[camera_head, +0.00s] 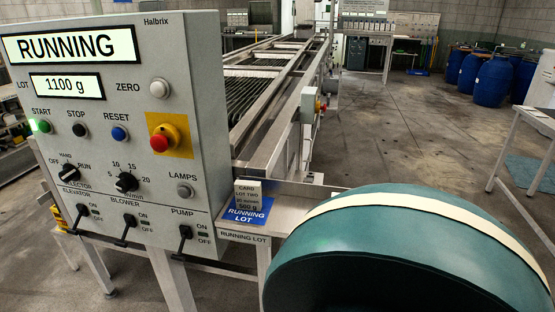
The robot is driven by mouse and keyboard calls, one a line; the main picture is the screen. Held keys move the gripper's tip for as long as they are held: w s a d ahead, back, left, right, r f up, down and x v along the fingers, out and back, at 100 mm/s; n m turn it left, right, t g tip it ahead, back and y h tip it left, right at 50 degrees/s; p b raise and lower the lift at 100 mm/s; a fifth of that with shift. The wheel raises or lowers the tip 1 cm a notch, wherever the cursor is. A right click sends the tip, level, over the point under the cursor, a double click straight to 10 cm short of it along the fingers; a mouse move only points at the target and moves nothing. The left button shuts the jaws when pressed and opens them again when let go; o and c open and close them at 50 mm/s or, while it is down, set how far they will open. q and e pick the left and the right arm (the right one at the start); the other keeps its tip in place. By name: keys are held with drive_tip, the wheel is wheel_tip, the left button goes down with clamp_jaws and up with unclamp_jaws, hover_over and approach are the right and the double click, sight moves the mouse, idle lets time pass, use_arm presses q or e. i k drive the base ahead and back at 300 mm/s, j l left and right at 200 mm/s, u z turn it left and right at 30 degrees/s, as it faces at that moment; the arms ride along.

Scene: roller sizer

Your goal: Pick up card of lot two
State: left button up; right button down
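The card of lot two (248,194) is a small beige card with dark print, reading "CARD LOT TWO" and "500 g". It stands at the blue "RUNNING LOT" plate (248,216), on a light metal shelf just right of the control panel. I cannot tell whether it rests in a slot or leans on something.
The grey control panel (150,28) reads "RUNNING" and "1100 g", with its green start button (44,126) lit. A red emergency button (159,143) is on it. The roller conveyor (262,85) runs back behind. Something close up blocks the lower right. Blue barrels (494,80) stand far right.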

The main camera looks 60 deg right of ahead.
sight(248, 194)
drive_tip(key=z, duration=1.8)
